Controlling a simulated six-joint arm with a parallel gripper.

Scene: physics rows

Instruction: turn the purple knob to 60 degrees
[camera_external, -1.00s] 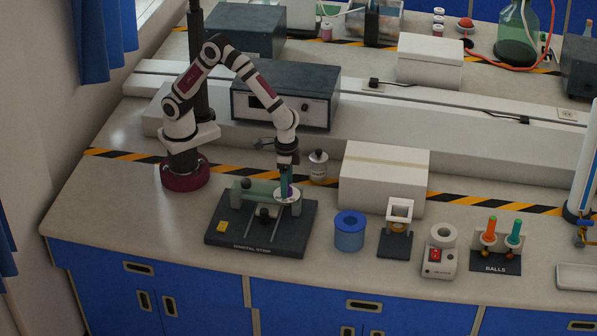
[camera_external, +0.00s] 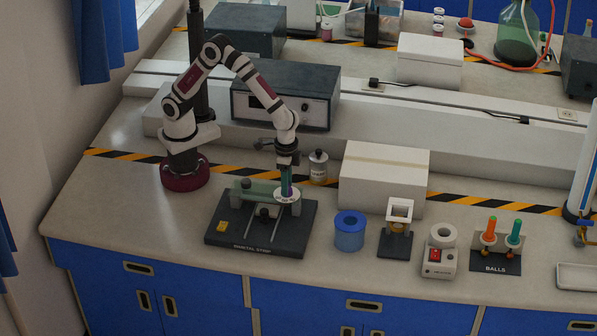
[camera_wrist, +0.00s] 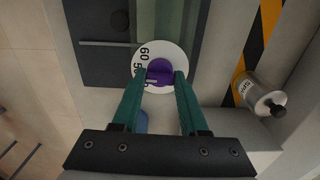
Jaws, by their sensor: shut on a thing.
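The purple knob (camera_wrist: 160,69) sits at the middle of a white dial disc (camera_wrist: 149,51) with black numbers; "60" and "50" can be read in the wrist view. The disc (camera_external: 287,196) is at the right of the dark stand (camera_external: 262,238) in the external view. My gripper (camera_wrist: 158,76) points down over the dial, with its green fingers on either side of the knob and shut on it. In the external view my gripper (camera_external: 286,178) hides most of the knob. The dial's pointer mark cannot be made out.
A white box (camera_external: 384,182) and a blue cylinder (camera_external: 350,232) are to the right. A grey instrument box (camera_external: 285,97) stands behind my arm. The bench left of the stand is clear.

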